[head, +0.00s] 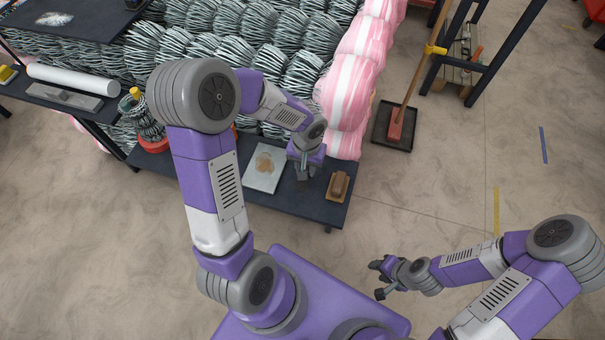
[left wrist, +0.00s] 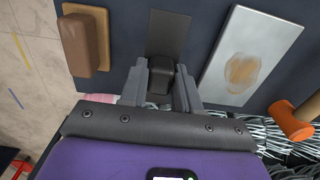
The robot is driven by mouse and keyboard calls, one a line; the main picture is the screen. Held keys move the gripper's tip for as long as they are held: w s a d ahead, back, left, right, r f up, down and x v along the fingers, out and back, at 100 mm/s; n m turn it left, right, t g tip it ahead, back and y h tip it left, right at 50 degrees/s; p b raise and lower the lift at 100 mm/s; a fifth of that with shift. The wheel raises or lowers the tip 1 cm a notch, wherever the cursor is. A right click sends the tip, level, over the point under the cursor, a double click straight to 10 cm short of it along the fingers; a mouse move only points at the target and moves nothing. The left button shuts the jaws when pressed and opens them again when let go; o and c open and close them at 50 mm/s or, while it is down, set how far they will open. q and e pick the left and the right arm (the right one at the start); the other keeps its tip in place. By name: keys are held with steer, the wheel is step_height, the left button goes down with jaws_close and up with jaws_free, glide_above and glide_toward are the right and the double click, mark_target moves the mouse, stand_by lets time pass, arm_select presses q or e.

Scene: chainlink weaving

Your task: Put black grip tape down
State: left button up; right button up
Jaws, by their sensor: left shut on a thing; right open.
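My left gripper (head: 303,174) is low over the dark lower shelf (head: 222,178), between a pale plate and a brown block. In the left wrist view my left gripper (left wrist: 160,85) is shut on a small black piece (left wrist: 160,75), which looks like the black grip tape. A flat dark grey strip (left wrist: 169,34) extends just beyond it over the shelf; I cannot tell whether the two are joined. In the head view the held piece is mostly hidden by the gripper. My right gripper (head: 379,279) is open and empty over the floor.
The pale plate (head: 265,168) with a brown smear and the brown block (head: 339,186) flank the left gripper closely. An orange-headed tool (left wrist: 290,121) lies beyond the plate. Wire coils (head: 275,40) and pink-wrapped rolls (head: 348,90) stand behind.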

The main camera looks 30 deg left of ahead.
arm_select(q)
step_height(320, 180, down, 5)
steer(key=shift+r+b, duration=0.2)
steer(key=shift+b, duration=0.6)
steer(key=shift+r, duration=0.1)
steer(key=shift+f, duration=0.2)
steer(key=o, duration=1)
steer(key=shift+o, duration=0.2)
steer(key=shift+r, duration=0.1)
steer(key=shift+r, duration=0.2)
step_height(320, 180, up, 12)
steer(key=p, duration=0.4)
